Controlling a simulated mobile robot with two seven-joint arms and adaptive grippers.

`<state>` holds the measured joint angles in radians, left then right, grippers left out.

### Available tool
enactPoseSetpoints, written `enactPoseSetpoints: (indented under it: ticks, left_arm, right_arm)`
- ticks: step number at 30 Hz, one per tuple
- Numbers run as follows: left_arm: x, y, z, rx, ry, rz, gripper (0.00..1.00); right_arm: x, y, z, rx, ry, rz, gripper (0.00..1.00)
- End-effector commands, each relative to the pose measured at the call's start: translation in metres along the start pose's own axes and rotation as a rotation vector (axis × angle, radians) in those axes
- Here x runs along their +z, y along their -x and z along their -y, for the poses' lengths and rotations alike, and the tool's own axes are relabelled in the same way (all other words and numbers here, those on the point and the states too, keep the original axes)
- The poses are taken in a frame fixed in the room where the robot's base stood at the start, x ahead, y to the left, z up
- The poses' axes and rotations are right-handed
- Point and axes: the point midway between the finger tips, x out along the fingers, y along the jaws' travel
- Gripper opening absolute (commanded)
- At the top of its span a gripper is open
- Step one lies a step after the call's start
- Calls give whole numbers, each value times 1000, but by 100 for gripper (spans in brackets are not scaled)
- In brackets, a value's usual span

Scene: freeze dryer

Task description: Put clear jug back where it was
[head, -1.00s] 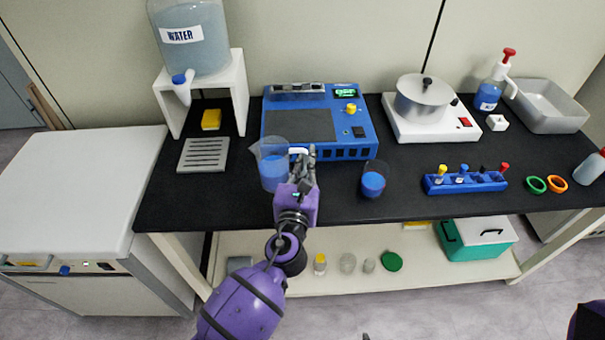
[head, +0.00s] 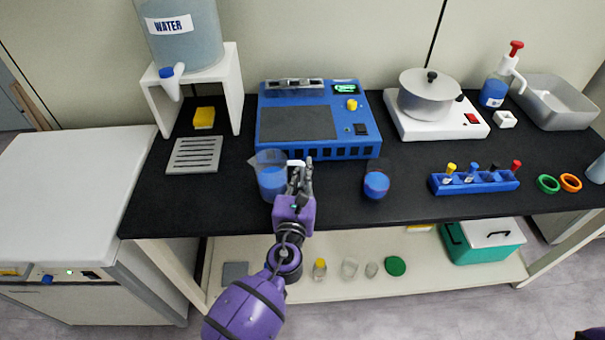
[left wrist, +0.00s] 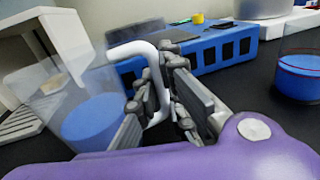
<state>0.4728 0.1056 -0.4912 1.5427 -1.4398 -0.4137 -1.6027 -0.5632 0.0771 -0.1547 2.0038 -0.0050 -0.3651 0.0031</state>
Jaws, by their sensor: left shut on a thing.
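The clear jug (head: 271,183) holds blue liquid and has a white handle. It stands at, or just above, the black bench in front of the blue device; I cannot tell if it touches. My left gripper (head: 301,172) is shut on the jug's handle. In the left wrist view the jug (left wrist: 88,112) is left of the fingers (left wrist: 160,105), and the white handle passes between them. The jug looks upright in the head view. My right gripper is not in view.
A blue device (head: 318,150) stands behind the jug. A clear cup with blue liquid (head: 376,185) stands to the right. A grey slotted tray (head: 194,156) lies left, below the water tank (head: 180,35) on its white stand (head: 236,85). A blue tube rack (head: 475,183) is further right.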

Motion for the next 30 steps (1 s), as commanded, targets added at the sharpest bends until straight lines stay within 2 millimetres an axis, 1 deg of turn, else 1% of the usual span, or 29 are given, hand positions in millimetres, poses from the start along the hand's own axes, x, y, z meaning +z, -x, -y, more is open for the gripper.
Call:
enactPoseSetpoints:
  ticks: [3,4,7,8,16,19,23,30]
  left_arm:
    - [-4,0,0,0,0,0,0]
    - [-4,0,0,0,0,-1,13]
    - [-3,0,0,0,0,-1,26]
    - [-3,0,0,0,0,-1,28]
    - [-3,0,0,0,0,-1,28]
    - [3,1,0,1,0,1,28]
    - [-2,20,-1,1,0,-3,28]
    - [-3,74,0,1,2,-5,28]
  right_arm:
    - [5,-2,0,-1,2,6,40]
    - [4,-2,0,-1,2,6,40]
    - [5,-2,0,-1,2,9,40]
    - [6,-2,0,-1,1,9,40]
    - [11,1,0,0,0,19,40]
    - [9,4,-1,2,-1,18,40]
    - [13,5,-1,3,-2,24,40]
    - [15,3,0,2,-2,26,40]
